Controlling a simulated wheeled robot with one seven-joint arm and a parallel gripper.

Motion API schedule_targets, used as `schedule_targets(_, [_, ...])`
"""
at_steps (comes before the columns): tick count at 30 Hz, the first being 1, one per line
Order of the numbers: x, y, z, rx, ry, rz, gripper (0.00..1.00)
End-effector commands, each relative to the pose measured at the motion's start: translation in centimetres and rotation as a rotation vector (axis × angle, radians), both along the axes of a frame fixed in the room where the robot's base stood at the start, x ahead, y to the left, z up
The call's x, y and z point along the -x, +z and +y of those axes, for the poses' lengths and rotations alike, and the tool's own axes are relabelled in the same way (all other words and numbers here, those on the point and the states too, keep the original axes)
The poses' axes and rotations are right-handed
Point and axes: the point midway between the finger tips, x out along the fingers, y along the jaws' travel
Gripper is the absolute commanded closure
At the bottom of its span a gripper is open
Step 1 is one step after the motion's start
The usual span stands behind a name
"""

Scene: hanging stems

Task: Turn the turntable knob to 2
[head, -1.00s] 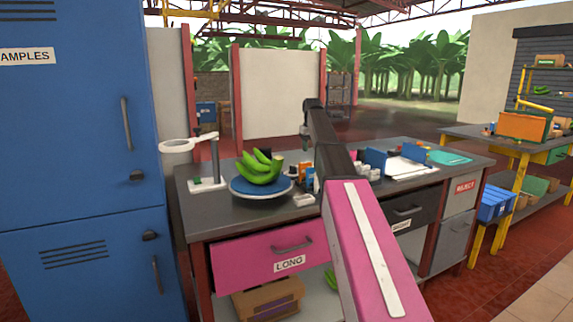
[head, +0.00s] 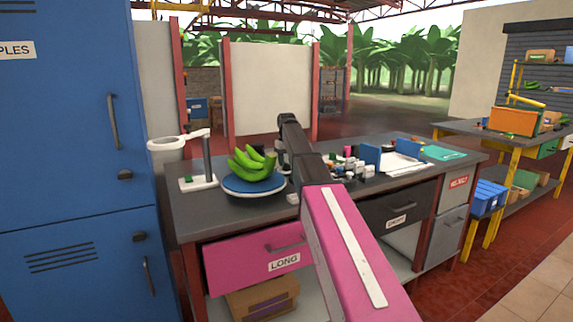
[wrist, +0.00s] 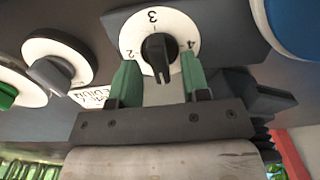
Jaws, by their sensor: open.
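In the wrist view, a white dial (wrist: 184,24) with the figures 2, 3 and 4 showing carries a black knob (wrist: 157,46). The 3 is at the top, the 2 at left and the 4 at right. My gripper (wrist: 159,62) is open, with one green finger on each side of the knob's lower part. I cannot tell whether the fingers touch it, nor which figure the knob points to. In the head view, the blue turntable (head: 236,187) stands on the bench, holding green bananas (head: 252,163). My arm hides the gripper and knob there.
In the wrist view, a second dial with a grey knob (wrist: 48,72) and a green knob (wrist: 7,96) sit to the left. A blue disc edge (wrist: 298,22) shows at upper right. On the bench, a white stand (head: 199,183) is left of the turntable; small items and blue dividers lie to the right.

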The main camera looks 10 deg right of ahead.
Motion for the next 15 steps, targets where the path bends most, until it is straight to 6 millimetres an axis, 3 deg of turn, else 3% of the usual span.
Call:
schedule_targets(4, [0.00,-0.96,0.00,0.000,0.000,-0.001,0.57])
schedule_targets(13, [-0.02,-1.13,0.00,0.000,0.000,-0.001,0.57])
schedule_targets(14, [-0.02,-1.12,0.00,0.000,0.000,-0.001,0.64])
schedule_targets(15, [-0.02,-1.12,0.00,0.000,0.000,-0.001,0.77])
